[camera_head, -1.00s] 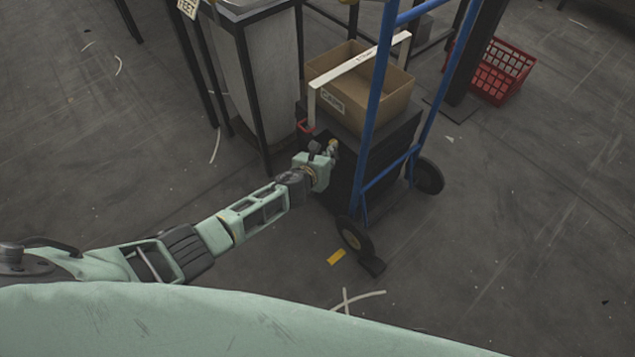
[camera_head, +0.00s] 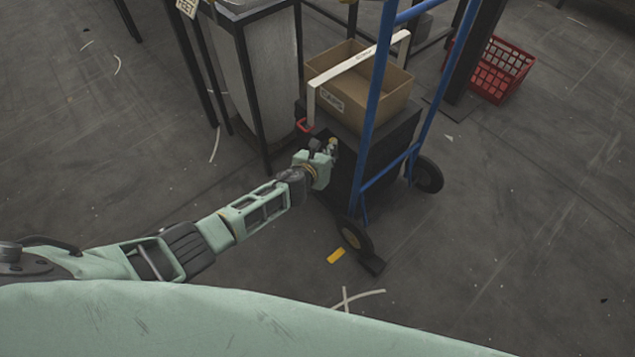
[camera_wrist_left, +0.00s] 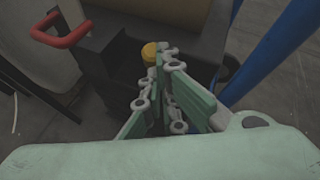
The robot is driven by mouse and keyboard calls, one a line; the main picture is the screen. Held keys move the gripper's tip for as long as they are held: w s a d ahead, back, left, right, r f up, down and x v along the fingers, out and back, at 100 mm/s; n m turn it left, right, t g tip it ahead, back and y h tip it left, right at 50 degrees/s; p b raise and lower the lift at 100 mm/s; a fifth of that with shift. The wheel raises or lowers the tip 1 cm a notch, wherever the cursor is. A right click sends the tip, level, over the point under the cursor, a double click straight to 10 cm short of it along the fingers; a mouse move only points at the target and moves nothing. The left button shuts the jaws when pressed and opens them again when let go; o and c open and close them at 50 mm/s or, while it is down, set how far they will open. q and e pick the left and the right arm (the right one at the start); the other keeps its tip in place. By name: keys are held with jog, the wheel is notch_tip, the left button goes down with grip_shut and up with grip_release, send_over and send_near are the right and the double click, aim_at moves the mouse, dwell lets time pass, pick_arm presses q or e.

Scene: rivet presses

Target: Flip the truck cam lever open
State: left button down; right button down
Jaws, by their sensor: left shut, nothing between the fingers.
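The blue hand truck (camera_head: 372,110) stands upright with a black case and a cardboard box on it. The red cam lever (camera_head: 304,125) sticks out at the truck's left side, by the lower end of a white bar. In the left wrist view the red lever (camera_wrist_left: 62,28) juts up and left from a black block (camera_wrist_left: 103,50). My left gripper (camera_head: 332,145) is shut and empty, beside the black case and right of the lever, apart from it. In the left wrist view its fingertips (camera_wrist_left: 165,58) are close to a yellow knob (camera_wrist_left: 150,53); contact cannot be told.
The cardboard box (camera_head: 380,100) sits under the white bar (camera_head: 355,68). A black-framed stand with a grey bin (camera_head: 270,75) is close on the left. A red crate (camera_head: 502,72) lies at the back right. The floor in front and right is largely clear.

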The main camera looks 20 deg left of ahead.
dwell(0.9)
pick_arm(q)
jog(key=v, duration=1.2)
dwell(0.5)
